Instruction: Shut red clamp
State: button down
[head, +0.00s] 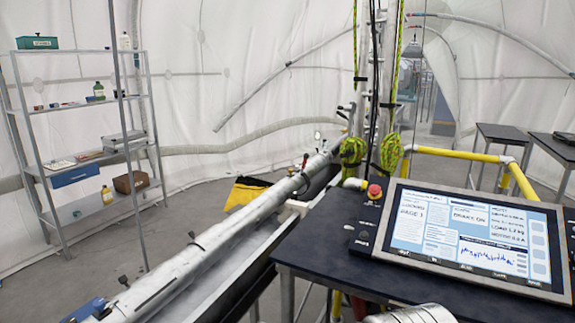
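A small clamp with a red upright handle (305,160) sits on the long silver tube (240,222), toward its far end. The handle sticks up from the tube and looks raised, but it is too small to tell clearly whether the clamp is open or shut. My gripper is not in view. A silver rounded part at the bottom edge may belong to my arm.
A dark table (325,250) with a tilted screen (470,235) and a red stop button (374,191) stands at the right. Yellow rails (455,153) rise behind it. A metal shelf (85,160) stands at the left. Grey floor between shelf and tube is mostly clear.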

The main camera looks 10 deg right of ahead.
aim_at(307, 156)
jog(key=u, duration=0.65)
jog(key=i, duration=1.25)
jog(key=u, duration=0.35)
